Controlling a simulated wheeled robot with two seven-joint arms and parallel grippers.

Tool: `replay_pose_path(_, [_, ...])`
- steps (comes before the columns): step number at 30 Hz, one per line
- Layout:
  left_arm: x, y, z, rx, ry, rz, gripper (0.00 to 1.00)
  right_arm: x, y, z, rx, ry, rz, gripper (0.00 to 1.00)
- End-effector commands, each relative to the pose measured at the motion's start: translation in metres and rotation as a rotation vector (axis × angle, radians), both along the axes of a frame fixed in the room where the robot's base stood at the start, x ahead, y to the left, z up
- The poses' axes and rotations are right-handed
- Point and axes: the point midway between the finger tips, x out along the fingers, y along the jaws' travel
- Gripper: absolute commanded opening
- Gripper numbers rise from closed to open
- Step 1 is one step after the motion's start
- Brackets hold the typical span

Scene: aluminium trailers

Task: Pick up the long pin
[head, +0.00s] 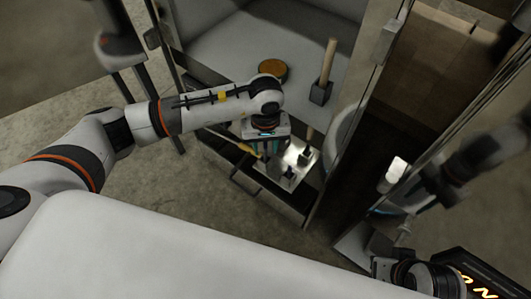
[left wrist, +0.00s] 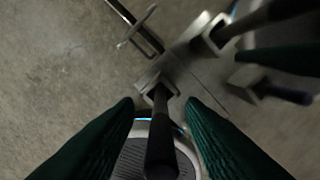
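My left gripper (head: 268,148) points down over a small metal tray (head: 272,171) low beside the trailer. In the left wrist view its two dark green fingers (left wrist: 160,105) are open. A dark upright rod (left wrist: 161,140) stands between them, apart from both; it rises from a square socket-like base and could be the long pin, but I cannot be sure. A second rod (left wrist: 265,15) in a square base stands at the upper right, and a shorter dark one (left wrist: 290,94) at the right. My right gripper is low at the right of the head view, its fingers unclear.
A wooden-handled piece with a dark block (head: 320,92) and a round amber-topped disc (head: 273,68) are on the light surface above the tray. A metal frame post (head: 340,150) stands close right of the tray. Bare concrete (head: 200,195) lies to its left.

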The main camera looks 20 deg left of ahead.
Motion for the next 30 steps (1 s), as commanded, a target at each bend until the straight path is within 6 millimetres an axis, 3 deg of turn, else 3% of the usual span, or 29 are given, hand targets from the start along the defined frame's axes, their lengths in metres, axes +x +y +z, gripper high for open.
replay_pose_path(8, [0.0,0.0,-0.006,0.0,-0.001,0.0,0.37,0.0,0.0,-0.001,0.0,0.0,0.0,0.36])
replay_pose_path(15, [0.0,0.0,-0.006,0.0,-0.001,0.0,0.0,0.0,0.0,-0.001,0.0,0.0,0.0,0.36])
replay_pose_path(25, [0.001,0.0,-0.002,-0.001,-0.003,0.0,0.0,0.0,0.0,0.0,0.0,0.0,0.001,0.36])
replay_pose_path(30, [0.002,0.0,0.023,-0.001,-0.006,-0.002,0.0,0.0,0.0,0.005,0.0,0.0,0.0,0.36])
